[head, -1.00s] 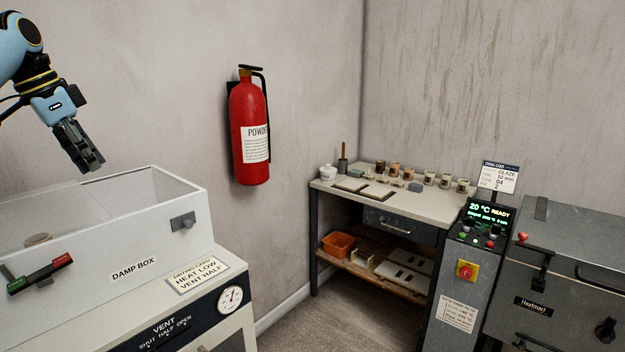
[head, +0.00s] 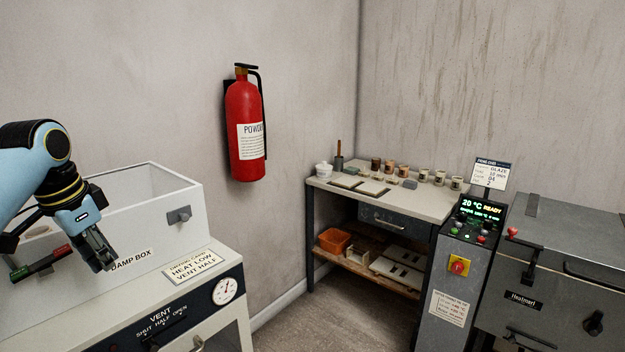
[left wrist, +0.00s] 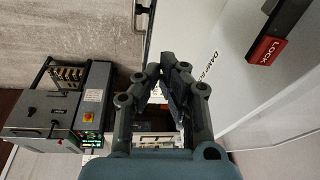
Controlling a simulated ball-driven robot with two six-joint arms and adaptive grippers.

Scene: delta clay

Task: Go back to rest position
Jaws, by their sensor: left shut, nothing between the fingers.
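My left gripper (head: 104,262) hangs at the left of the head view, pointing down, in front of the damp box (head: 160,240). It covers part of the "DAMP BOX" label. In the left wrist view its fingers (left wrist: 166,62) are shut with nothing between them. The damp box's white wall (left wrist: 240,60) is beside the fingers there, and I cannot tell the exact gap. My right gripper is not in view.
A red-and-green lock slider (head: 40,264) is on the box front, close to my left arm. A drying cabinet (head: 190,300) is below. A fire extinguisher (head: 246,130) hangs on the wall. A worktable (head: 420,205) and a grey kiln (head: 560,270) stand right. Floor between is clear.

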